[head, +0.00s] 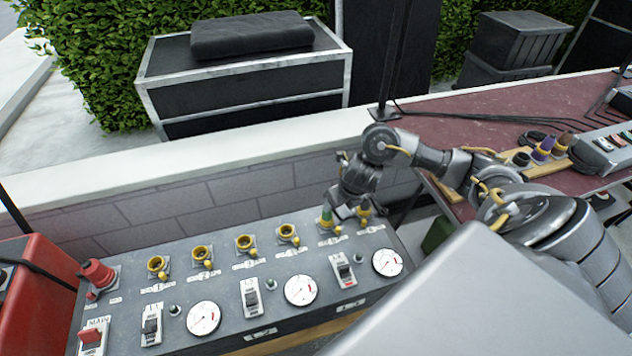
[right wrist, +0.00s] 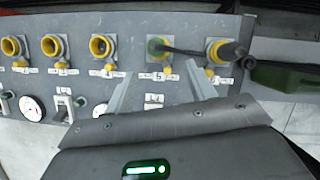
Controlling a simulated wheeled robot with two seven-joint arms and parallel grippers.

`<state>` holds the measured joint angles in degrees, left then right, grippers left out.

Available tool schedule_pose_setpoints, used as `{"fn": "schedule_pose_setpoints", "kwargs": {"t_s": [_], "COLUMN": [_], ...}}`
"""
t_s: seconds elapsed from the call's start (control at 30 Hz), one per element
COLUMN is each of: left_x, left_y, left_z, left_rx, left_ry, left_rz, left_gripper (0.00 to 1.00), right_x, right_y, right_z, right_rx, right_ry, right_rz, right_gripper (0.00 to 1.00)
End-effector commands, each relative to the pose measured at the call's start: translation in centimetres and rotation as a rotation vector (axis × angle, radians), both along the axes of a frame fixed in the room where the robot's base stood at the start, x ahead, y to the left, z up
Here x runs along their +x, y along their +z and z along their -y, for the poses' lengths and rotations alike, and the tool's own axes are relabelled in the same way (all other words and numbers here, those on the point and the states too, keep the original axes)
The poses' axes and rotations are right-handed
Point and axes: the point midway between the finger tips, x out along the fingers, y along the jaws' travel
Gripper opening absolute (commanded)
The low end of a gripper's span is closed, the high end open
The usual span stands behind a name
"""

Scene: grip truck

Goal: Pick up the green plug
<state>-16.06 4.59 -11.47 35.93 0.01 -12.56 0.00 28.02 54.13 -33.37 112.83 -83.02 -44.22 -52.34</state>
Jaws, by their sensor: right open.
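The green plug (head: 326,219) sits in the fifth socket of the grey panel (head: 240,276) in the head view. In the right wrist view the green plug (right wrist: 155,46) shows end-on, with a dark cable running right from it. My right gripper (head: 346,212) is over the right end of the socket row, close to the plug and partly covering that area. In the right wrist view its two fingers (right wrist: 147,72) are spread, empty, with the plug just beyond and between their tips. I cannot tell whether they touch it. My left gripper is out of view.
Several empty yellow sockets (head: 202,256) continue the row leftward. A red plug (head: 98,274) stands at the panel's far left. Switches and round gauges (head: 300,290) line the front. A low wall (head: 200,205) runs behind, and a dark red table (head: 480,117) stands right.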

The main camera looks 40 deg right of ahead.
Motion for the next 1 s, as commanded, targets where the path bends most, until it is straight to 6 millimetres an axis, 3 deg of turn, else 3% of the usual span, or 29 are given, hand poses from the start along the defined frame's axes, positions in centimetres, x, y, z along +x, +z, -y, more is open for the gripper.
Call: {"fn": "schedule_pose_setpoints", "kwargs": {"t_s": [0.17,0.4,0.77,1.0], "left_x": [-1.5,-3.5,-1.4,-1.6], "left_y": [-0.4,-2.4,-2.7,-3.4], "left_z": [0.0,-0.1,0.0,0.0], "left_rx": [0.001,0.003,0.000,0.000], "left_ry": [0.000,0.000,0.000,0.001], "left_rz": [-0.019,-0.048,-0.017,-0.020], "left_gripper": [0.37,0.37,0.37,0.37], "right_x": [0.5,2.0,2.7,4.0], "right_y": [-0.5,-4.0,-5.5,-8.8], "right_z": [-0.4,-0.7,-0.4,-0.6], "right_rx": [0.000,0.002,0.001,0.003], "right_ry": [0.010,0.013,0.011,0.007], "right_rz": [-0.001,-0.002,0.000,-0.003], "right_gripper": [0.55,0.55,0.55,0.55]}}
